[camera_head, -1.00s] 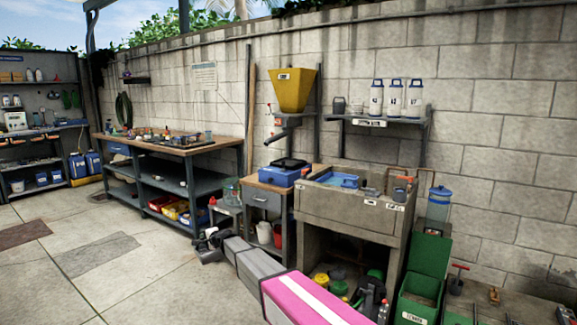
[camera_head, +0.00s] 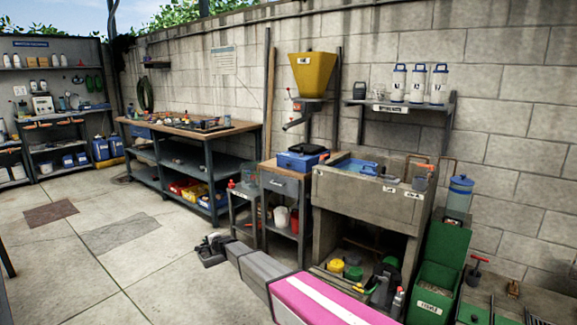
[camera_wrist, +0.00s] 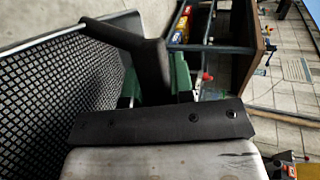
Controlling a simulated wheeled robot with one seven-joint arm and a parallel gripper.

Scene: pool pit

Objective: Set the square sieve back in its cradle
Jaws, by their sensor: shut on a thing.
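In the wrist view the square sieve (camera_wrist: 55,85) fills the left side, its dark mesh seen at a steep slant inside a grey-black rim. A thick black handle (camera_wrist: 152,70) runs from its upper right corner. My gripper (camera_wrist: 155,88) is shut on this handle, with green finger parts showing on either side. In the head view my gripper (camera_head: 211,249) is low over the paved floor, left of the small drawer cabinet; the sieve is too dark and small there to make out clearly. I cannot pick out the cradle for certain in either view.
A long workbench (camera_head: 188,127) with shelves stands along the wall. Right of it are a drawer cabinet (camera_head: 281,183), a concrete sink (camera_head: 365,205) and a green box (camera_head: 433,290). A yellow hopper (camera_head: 313,72) hangs above. The paved floor (camera_head: 110,265) at left is open.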

